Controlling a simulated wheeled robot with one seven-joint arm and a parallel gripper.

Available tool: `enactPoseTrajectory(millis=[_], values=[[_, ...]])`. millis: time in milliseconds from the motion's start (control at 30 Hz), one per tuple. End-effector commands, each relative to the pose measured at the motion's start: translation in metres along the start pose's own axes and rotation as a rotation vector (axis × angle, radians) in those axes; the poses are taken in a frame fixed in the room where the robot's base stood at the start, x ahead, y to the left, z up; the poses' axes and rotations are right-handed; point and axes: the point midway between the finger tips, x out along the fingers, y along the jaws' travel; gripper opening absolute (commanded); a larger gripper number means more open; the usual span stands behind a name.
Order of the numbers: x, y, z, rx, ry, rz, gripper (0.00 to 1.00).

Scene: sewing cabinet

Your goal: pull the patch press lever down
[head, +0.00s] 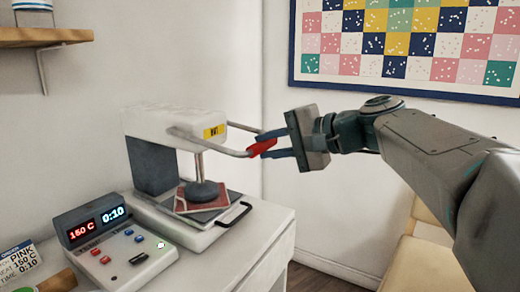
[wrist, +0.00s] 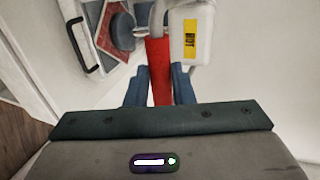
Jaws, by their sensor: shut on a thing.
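The patch press (head: 160,125) is white with a dark back and stands on the cabinet top in the head view. Its lever (head: 225,149) is a grey bar that reaches forward from the head of the press and ends in a red grip (head: 262,147). My gripper (head: 268,145) is shut on the red grip, coming from the right. In the wrist view the red grip (wrist: 159,70) lies between my two blue fingers (wrist: 160,85). The press's round foot (head: 202,190) is over a red patch (head: 180,200) on the plate. The fingers hide part of the grip.
A control box (head: 115,245) with lit red and blue displays stands left of the press. A yellow "HOT" label (head: 213,132) marks the press head. A wall shelf (head: 40,37) is at upper left. A patchwork quilt (head: 405,45) hangs behind my arm.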

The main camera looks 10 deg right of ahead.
Motion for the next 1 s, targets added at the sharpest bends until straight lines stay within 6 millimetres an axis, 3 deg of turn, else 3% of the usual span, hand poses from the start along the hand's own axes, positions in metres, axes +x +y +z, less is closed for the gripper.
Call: enactPoseTrajectory(millis=[633,667,733,1000], values=[[-0.0005,0.0069,-0.0032,0.002,0.009,0.0,0.0],[-0.0005,0.0069,-0.0032,0.002,0.009,0.0,0.24],[-0.0004,0.0069,-0.0032,0.002,0.009,0.001,0.43],[-0.0005,0.0068,-0.003,0.002,0.009,0.0,0.43]])
